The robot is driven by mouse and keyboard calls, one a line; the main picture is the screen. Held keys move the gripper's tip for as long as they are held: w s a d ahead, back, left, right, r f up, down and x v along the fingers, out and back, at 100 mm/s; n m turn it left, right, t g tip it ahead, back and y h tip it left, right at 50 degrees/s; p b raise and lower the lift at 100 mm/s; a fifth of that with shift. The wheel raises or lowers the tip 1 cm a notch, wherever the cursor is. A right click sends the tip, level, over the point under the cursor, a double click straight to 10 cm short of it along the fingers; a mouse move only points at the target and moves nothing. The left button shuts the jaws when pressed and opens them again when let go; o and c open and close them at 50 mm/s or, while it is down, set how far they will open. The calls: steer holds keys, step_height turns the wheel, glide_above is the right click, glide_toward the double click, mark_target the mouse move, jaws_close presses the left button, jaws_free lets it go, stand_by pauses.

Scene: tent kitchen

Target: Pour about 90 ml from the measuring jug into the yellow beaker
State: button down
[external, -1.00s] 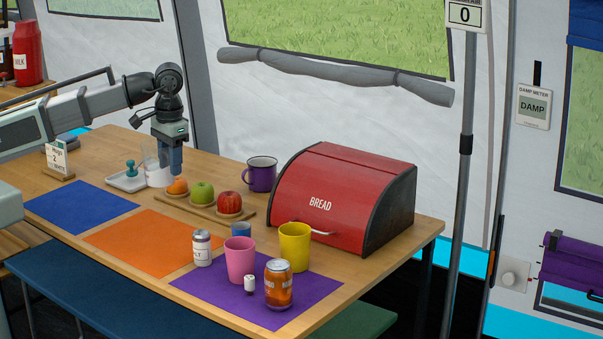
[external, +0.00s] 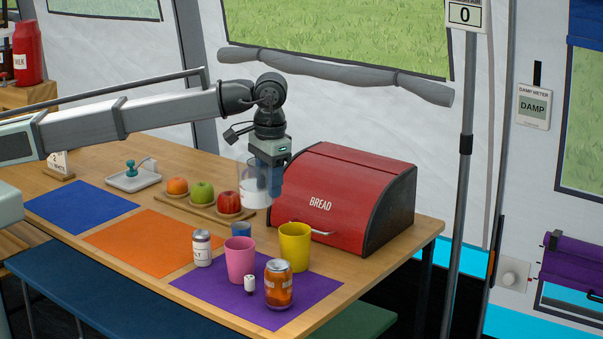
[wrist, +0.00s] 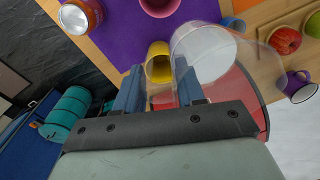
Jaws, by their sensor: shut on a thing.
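The clear measuring jug (external: 252,188) holds white liquid in its lower part. My gripper (external: 268,182) is shut on it and holds it upright in the air, left of the bread bin. The jug also shows in the wrist view (wrist: 215,50), in front of the fingers. The yellow beaker (external: 294,247) stands upright on the table at the purple mat's back edge, lower and to the right of the jug. In the wrist view the yellow beaker (wrist: 159,62) appears left of the jug. Its inside is only partly visible.
A pink cup (external: 240,260), a blue cup (external: 241,230), a white can (external: 202,248) and an orange can (external: 278,284) stand near the beaker. The red bread bin (external: 345,200) is behind it. Fruit sits on a wooden board (external: 195,207).

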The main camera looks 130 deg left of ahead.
steer(key=w+d+m, duration=0.1)
steer(key=w+d, duration=0.2)
steer(key=w, duration=1.7)
step_height(320, 180, down, 14)
steer(key=shift+a+f, duration=0.1)
steer(key=shift+a, duration=0.05)
steer(key=shift+s, duration=0.1)
steer(key=s+a+r+t+h, duration=0.3)
steer(key=s+r+t, duration=0.4)
steer(key=r, duration=0.3)
steer(key=shift+a+t+h, duration=0.4)
steer(key=shift+t+h, duration=0.3)
steer(key=shift+t, duration=0.1)
steer(key=shift+s+a+r+t+h+p, duration=0.15)
steer(key=shift+s+r+t+h+p, duration=0.15)
steer(key=shift+s+r+t, duration=0.15)
